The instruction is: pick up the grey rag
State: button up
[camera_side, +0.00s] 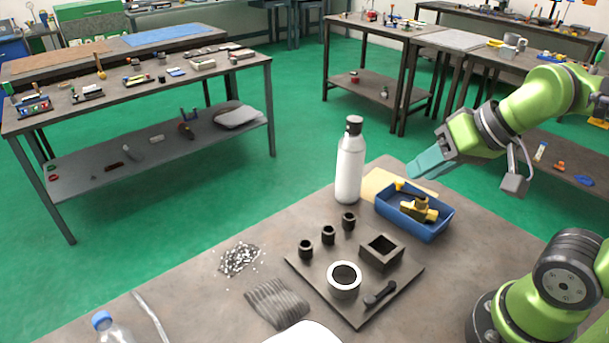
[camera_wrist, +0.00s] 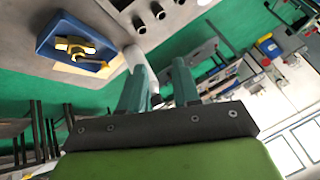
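The grey rag (camera_side: 277,303) lies crumpled and ridged on the near part of the workbench in the side view, left of the dark fixture plate. It does not show in the wrist view. My gripper (camera_side: 425,164) is in the air above the blue tray at the right, well away from the rag. In the wrist view, its two teal fingers (camera_wrist: 160,78) stand apart with nothing held between them.
A white bottle (camera_side: 349,166) stands left of my gripper. The blue tray (camera_side: 432,236) holds a brass valve. The fixture plate (camera_side: 357,315) carries a ring, a square block and a handle. Metal shavings (camera_side: 239,259) lie behind the rag; a clear bottle (camera_side: 108,328) stands front left.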

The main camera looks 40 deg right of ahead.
jog(key=o, duration=1.1)
jog(key=shift+c, duration=0.2)
jog(key=shift+a, duration=0.1)
jog(key=n+g+h, duration=0.2)
jog(key=n+g, duration=0.2)
jog(key=g, duration=0.3)
send_over(282, 299)
notch_tip(282, 299, down, 8)
jog(key=r, duration=0.1)
notch_tip(282, 299, down, 12)
jog(key=shift+s+r, duration=0.1)
jog(key=shift+f, duration=2.7)
